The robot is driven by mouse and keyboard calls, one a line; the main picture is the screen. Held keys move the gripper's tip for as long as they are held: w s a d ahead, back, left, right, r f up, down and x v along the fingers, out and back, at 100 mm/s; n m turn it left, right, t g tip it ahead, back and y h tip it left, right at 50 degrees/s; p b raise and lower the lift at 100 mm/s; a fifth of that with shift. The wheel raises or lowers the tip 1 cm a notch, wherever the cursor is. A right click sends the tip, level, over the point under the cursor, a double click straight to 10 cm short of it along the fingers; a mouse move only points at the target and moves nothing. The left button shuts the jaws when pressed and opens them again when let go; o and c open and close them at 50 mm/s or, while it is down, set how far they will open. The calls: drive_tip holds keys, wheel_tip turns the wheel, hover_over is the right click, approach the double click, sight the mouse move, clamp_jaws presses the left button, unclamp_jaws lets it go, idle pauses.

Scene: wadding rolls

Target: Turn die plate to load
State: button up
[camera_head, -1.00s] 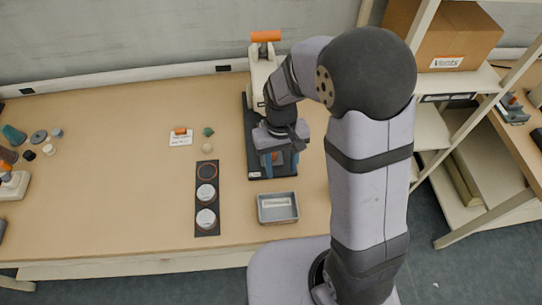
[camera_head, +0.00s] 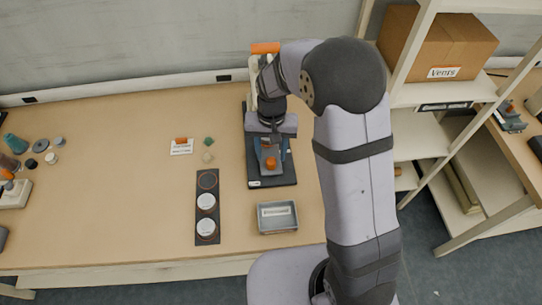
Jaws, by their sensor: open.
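A press with an orange-topped handle (camera_head: 265,48) and a dark base (camera_head: 284,178) stands near the back of the bench. My gripper (camera_head: 271,153) points down over the press base, with its two blue fingers apart. An orange knob (camera_head: 271,163) shows between and just in front of the fingers; I cannot tell if they touch it. The die plate itself is mostly hidden under my gripper and wrist.
A grey tray (camera_head: 277,217) sits in front of the press. A dark strip (camera_head: 207,222) with two white round pieces and an empty ring lies to its left. A card (camera_head: 181,147) and two small pieces lie behind the strip. A shelf with a box (camera_head: 438,45) stands at right.

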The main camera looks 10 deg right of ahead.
sight(271, 161)
drive_tip(key=shift+f, duration=1.75)
clamp_jaws()
